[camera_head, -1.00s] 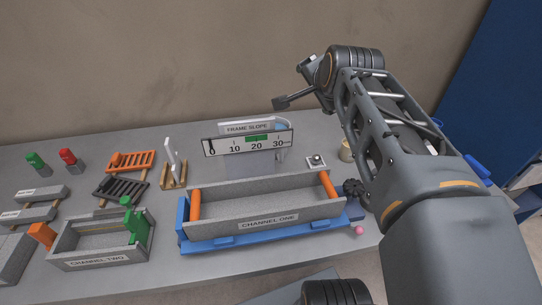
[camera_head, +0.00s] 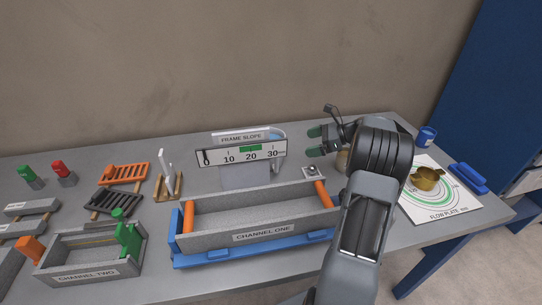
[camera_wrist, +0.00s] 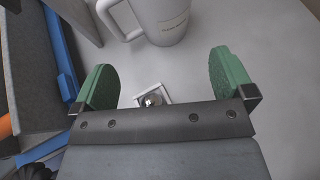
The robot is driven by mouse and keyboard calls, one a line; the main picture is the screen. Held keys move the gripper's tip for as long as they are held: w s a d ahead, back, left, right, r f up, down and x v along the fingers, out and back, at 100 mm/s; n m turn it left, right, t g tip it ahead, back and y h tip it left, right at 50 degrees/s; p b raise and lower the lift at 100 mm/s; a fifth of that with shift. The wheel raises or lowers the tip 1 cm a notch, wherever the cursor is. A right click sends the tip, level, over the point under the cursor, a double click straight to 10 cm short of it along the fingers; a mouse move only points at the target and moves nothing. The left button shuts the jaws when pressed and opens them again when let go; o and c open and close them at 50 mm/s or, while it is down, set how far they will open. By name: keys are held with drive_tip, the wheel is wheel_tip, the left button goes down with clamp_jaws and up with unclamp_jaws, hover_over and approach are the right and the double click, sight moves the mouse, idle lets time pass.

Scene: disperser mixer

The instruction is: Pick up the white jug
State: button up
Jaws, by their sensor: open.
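The white jug (camera_wrist: 165,18) stands at the top edge of the wrist view, with its handle on the left and a small label on its side. Its upper part is cut off by the frame edge. My gripper (camera_wrist: 166,78) is open and empty, its green fingertips apart and short of the jug. In the head view my gripper (camera_head: 315,141) points left, to the right of the frame slope gauge (camera_head: 242,154). A pale bluish shape behind that gauge may be part of the jug; it is mostly hidden there.
The channel one trough (camera_head: 262,236) lies in front of the gauge. A small square plate with a round knob (camera_wrist: 152,98) is on the table under my gripper. A brass-coloured cup (camera_head: 426,178) stands on the flow plate mat (camera_head: 440,205) at right. A blue jar (camera_head: 426,136) stands behind it.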

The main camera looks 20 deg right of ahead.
drive_tip(key=x, duration=1.3)
drive_tip(key=shift+w+a+f+p, duration=0.15)
drive_tip(key=shift+w+f+p, duration=0.15)
drive_tip(key=shift+w, duration=0.1)
drive_tip(key=shift+c, duration=0.3)
drive_tip(key=shift+r, duration=0.1)
drive_tip(key=c, duration=0.7)
wheel_tip(320, 180, up, 10)
